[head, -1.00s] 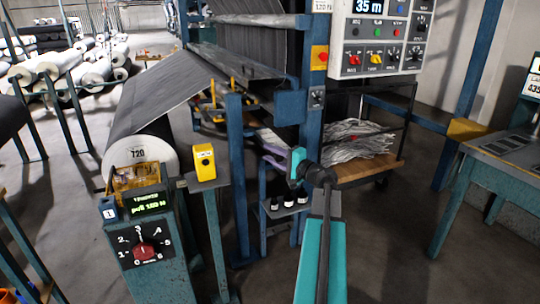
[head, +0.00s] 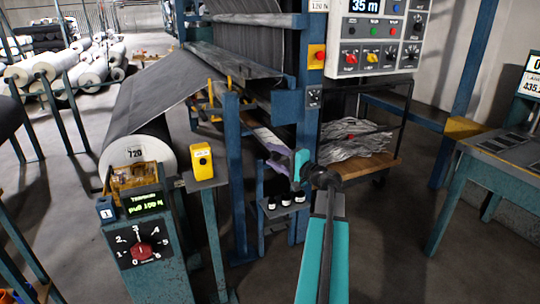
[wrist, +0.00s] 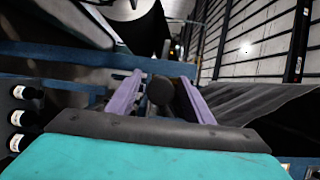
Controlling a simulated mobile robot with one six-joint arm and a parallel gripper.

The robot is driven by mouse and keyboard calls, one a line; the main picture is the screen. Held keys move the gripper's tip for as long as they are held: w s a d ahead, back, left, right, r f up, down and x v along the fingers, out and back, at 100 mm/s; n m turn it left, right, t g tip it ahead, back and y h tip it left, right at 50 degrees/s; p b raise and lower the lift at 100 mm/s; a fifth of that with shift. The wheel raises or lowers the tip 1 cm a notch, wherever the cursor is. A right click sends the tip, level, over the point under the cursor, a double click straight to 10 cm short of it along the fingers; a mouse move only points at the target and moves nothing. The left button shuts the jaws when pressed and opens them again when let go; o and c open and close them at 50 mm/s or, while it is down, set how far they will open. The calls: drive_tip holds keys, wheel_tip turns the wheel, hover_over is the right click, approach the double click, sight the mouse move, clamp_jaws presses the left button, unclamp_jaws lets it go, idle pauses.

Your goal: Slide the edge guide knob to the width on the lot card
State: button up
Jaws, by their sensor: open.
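In the wrist view a dark round knob (wrist: 160,92) sits between the two purple fingers of my gripper (wrist: 160,98). The fingers stand apart, one on each side of it, and the knob looks closer to the right finger; I cannot tell whether they touch. In the head view my gripper (head: 277,160) reaches left at the blue frame of the machine, below the dark web; the knob is not clear there. I cannot make out a lot card for certain.
A blue upright (head: 238,170) and a frame post with a red button (head: 318,55) stand close to my gripper. Several dark bottles (head: 285,200) sit on a low shelf below it. A yellow box (head: 201,158) is on a stand to the left.

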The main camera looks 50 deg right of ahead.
drive_tip(key=s, duration=1.1)
drive_tip(key=shift+s, duration=0.3)
drive_tip(key=shift+w, duration=0.1)
